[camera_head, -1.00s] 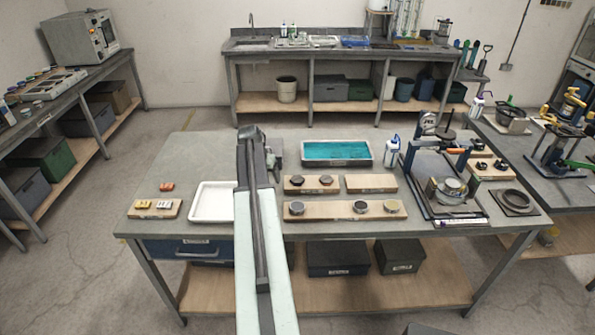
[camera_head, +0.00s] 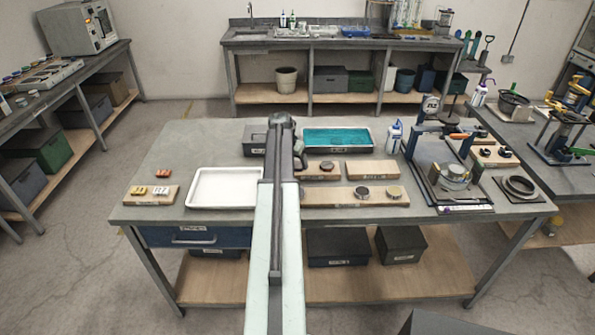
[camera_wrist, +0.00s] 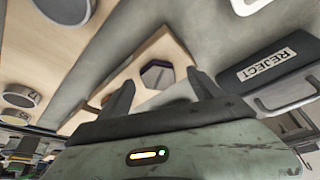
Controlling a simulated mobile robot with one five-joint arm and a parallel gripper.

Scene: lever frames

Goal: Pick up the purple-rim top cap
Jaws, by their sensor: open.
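A second dark cap (camera_wrist: 105,100) on that board is partly behind the left finger. In the head view one reddish-brown-sided cap (camera_head: 327,166) shows on the rear board (camera_head: 318,175). My arm hides the board's left part, and the fingers are not clear there.
Round caps (camera_head: 362,192) stand on the longer front board (camera_head: 335,198). A white tray (camera_head: 226,187) lies left of my arm. A REJECT bin (camera_wrist: 270,66) is at right in the wrist view. A teal-lined tray (camera_head: 338,142) and a bare board (camera_head: 372,170) are nearby.

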